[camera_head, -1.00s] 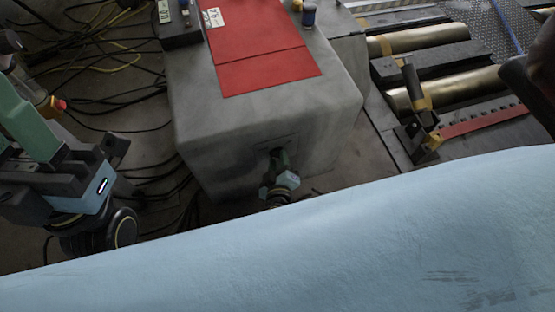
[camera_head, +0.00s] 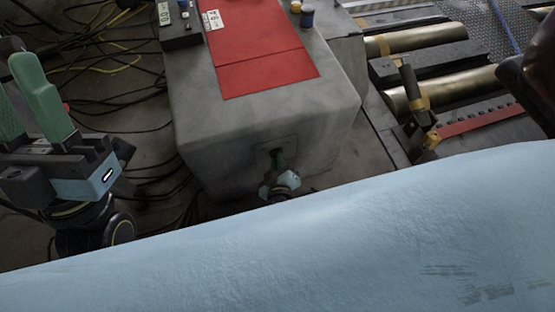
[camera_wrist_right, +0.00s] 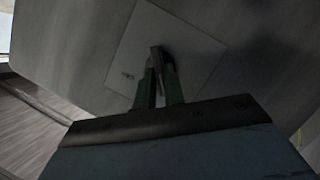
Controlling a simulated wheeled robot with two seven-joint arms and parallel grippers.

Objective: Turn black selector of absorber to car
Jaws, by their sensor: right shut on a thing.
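The grey absorber box (camera_head: 240,140) stands in the middle of the head view, with a square plate (camera_head: 262,147) on its near face. My right gripper (camera_head: 277,156) reaches this plate from the near side. In the right wrist view its green fingers (camera_wrist_right: 160,72) are shut on the dark selector (camera_wrist_right: 155,52), which stands out from the plate (camera_wrist_right: 130,45). The fingers hide most of the selector, and its label cannot be read. My left gripper (camera_head: 22,90) is at the far left, its green fingers pointing up and apart, with nothing between them.
A red sheet (camera_head: 262,60) lies on top of the box, near a dark control unit (camera_head: 180,25) and small containers (camera_head: 306,16). Metal rollers (camera_head: 440,88) lie on the right. Black cables (camera_head: 150,135) cover the floor left of the box. A light blue surface (camera_head: 300,240) fills the foreground.

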